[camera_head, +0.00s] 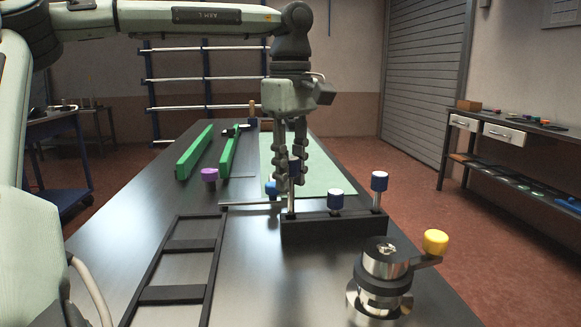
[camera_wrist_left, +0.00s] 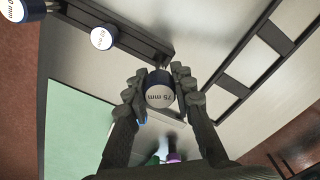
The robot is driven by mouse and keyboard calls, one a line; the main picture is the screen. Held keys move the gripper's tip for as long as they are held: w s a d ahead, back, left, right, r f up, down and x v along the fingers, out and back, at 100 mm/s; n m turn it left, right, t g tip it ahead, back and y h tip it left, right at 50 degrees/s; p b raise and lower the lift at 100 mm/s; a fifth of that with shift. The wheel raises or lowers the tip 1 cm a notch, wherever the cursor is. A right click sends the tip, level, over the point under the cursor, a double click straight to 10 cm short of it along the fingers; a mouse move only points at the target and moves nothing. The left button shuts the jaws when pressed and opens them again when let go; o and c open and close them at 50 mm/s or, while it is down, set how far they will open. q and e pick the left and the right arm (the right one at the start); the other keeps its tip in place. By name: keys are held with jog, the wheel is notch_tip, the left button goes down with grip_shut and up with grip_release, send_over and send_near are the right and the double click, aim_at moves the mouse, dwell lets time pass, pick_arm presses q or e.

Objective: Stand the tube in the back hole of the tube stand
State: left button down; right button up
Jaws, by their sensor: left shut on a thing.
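My left gripper (camera_head: 290,183) is shut on a tube with a dark blue cap (camera_head: 295,166) and a bright metal shaft. In the left wrist view the cap (camera_wrist_left: 160,92), marked "75 mm", sits between the fingertips (camera_wrist_left: 160,86). The tube is upright at the left end of the black tube stand (camera_head: 333,232). Its lower end meets or stands just behind the stand's top; I cannot tell if it is in a hole. Two other capped tubes stand in the stand, a middle one (camera_head: 335,200) and a taller right one (camera_head: 380,183). My right gripper is not in view.
A steel fixture with a yellow knob (camera_head: 435,241) stands at front right. A black ladder-like frame (camera_head: 172,270) lies at left. Behind are a purple-topped piece (camera_head: 209,175), a light blue one (camera_head: 271,188), green bars (camera_head: 194,152) and a pale green mat (camera_head: 330,180).

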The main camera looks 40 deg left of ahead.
aim_at(290, 212)
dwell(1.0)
pick_arm(q)
jog(key=shift+f, duration=0.15)
dwell(0.4)
jog(key=shift+f, duration=0.35)
jog(key=shift+f+b, duration=1)
jog(key=shift+f, duration=0.9)
jog(key=c, duration=1.2)
grip_release()
